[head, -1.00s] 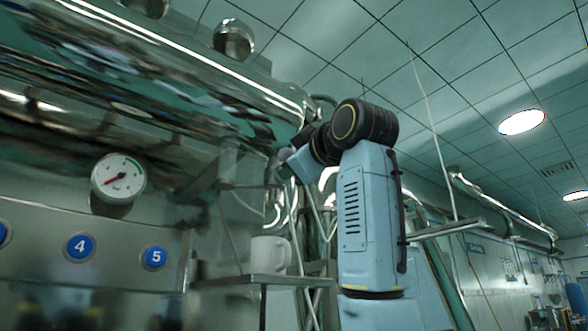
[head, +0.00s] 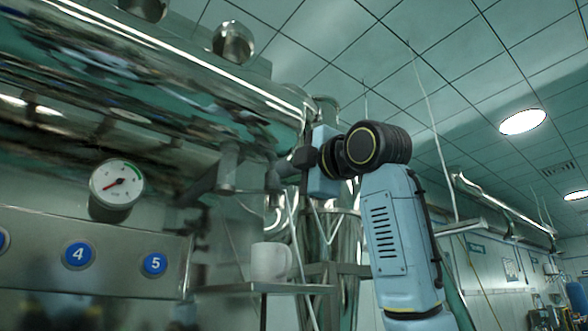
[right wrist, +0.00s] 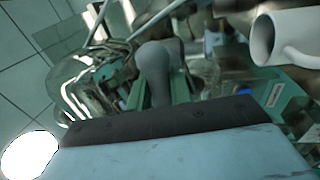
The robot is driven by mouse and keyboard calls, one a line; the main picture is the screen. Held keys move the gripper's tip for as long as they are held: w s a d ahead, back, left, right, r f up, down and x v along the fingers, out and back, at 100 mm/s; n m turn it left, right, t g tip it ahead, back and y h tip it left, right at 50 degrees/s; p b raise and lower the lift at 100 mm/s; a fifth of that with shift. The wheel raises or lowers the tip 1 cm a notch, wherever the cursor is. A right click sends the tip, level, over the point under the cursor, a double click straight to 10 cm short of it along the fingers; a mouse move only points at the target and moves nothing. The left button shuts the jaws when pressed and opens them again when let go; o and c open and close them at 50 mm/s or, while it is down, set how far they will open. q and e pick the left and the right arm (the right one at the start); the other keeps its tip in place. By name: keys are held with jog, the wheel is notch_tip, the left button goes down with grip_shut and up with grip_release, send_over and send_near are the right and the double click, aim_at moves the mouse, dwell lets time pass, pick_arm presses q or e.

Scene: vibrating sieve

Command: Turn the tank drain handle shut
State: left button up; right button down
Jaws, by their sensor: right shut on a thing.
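The tank drain handle (right wrist: 154,66) is a grey rounded lever in the right wrist view, between the two fingers of my right gripper (right wrist: 156,92). The gripper is shut on it. In the head view my right gripper (head: 285,168) reaches in from the right to the valve on the drain pipe (head: 228,168) below the shiny tank (head: 150,85). The handle is small and partly hidden there, so its exact angle is hard to tell. My left gripper is not in view.
A white mug (head: 271,262) stands on a small metal shelf (head: 262,288) below the valve. A round gauge (head: 117,184) and a panel with blue numbered buttons (head: 100,250) are at the left. Thin pipes and hoses hang behind my right wrist.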

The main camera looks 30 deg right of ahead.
dwell(0.5)
jog(key=c, duration=1.3)
grip_release()
jog(key=shift+a, duration=0.1)
jog(key=shift+s+f, duration=0.15)
jog(key=shift+s, duration=0.35)
jog(key=b+v, duration=0.5)
jog(key=v, duration=0.7)
jog(key=shift+s, duration=0.25)
